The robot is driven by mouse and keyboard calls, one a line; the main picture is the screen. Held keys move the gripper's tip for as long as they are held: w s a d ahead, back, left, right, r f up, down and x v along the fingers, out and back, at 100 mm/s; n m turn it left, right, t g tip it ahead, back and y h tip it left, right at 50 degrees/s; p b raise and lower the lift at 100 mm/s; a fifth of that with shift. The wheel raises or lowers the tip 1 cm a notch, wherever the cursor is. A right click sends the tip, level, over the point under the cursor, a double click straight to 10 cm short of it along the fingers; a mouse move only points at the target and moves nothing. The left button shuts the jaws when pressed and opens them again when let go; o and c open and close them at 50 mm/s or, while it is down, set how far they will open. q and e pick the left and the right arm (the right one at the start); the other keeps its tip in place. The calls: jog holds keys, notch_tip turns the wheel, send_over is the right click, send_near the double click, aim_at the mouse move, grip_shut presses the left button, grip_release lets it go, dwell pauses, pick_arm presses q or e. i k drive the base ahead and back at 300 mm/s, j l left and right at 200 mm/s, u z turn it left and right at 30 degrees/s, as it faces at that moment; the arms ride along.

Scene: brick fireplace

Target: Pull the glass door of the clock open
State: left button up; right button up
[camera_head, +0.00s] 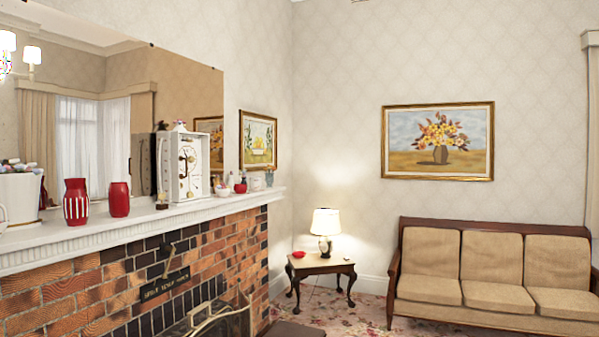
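The clock (190,166) is a white upright box with a dial high on its front and parts below it. It stands on the white mantel shelf above the brick fireplace, left of the picture's middle. I cannot make out its glass door clearly, nor tell whether the door is open or shut. A small figure sits on top of the clock. Neither my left gripper nor my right gripper is in view.
On the mantel (130,226), a red jar (119,199), a striped red vase (76,201) and a white pot (20,198) stand left of the clock. Small ornaments stand to its right. A side table (321,265) with a lamp and a sofa (490,270) are farther back.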

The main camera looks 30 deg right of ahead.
aim_at(176, 176)
jog(key=z, duration=0.5)
jog(key=i+l, duration=0.35)
jog(key=i, duration=0.15)
jog(key=i+l, duration=0.75)
jog(key=i, duration=0.3)
